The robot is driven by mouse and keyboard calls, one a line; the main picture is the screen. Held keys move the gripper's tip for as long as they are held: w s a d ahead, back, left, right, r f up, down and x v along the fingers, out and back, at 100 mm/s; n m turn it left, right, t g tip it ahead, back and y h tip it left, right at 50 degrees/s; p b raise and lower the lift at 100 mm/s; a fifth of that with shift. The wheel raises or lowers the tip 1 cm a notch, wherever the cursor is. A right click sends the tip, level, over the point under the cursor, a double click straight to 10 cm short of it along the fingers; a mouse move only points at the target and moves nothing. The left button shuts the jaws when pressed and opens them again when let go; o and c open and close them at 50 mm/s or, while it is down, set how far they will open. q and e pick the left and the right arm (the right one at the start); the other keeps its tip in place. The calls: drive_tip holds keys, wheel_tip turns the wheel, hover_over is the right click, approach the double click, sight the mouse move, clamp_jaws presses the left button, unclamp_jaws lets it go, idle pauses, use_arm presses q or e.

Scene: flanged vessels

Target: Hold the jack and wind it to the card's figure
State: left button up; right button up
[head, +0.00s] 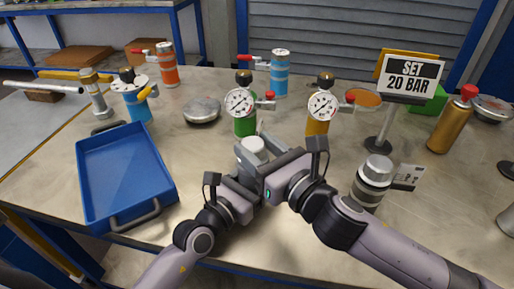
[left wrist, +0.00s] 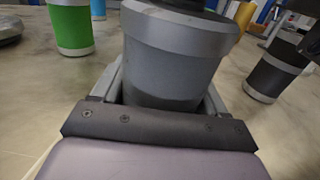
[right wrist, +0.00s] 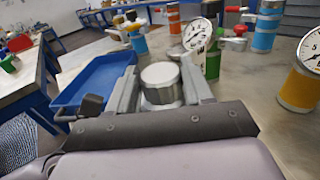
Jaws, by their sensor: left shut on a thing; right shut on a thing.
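The jack (head: 253,146) stands in the middle of the table, its silver round top showing between my grippers. My left gripper (left wrist: 163,75) is shut around its grey body, which fills the left wrist view. My right gripper (head: 259,158) is shut on the jack's silver top knob (right wrist: 161,82), from above the left gripper. The card (head: 412,73) reads "SET 20 BAR" on a stand at the right. Most of the jack's body is hidden by my grippers in the head view. No figure or scale on it is readable.
A similar jack (head: 371,178) stands to the right beside a small label. Green (head: 244,127) and yellow (head: 317,127) vessels with dial gauges stand behind my grippers. A blue tray (head: 126,175) lies left. A gold bottle (head: 452,125) stands far right.

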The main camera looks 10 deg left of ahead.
drive_tip(key=shift+d+f+n+g+y, duration=0.1)
drive_tip(key=shift+n+g+y, duration=0.65)
drive_tip(key=shift+g, duration=0.25)
drive_tip(key=o, duration=1)
drive_tip(key=shift+o, duration=0.2)
drive_tip(key=shift+d, duration=0.1)
drive_tip(key=v, duration=1.2)
drive_tip(key=shift+w, duration=0.1)
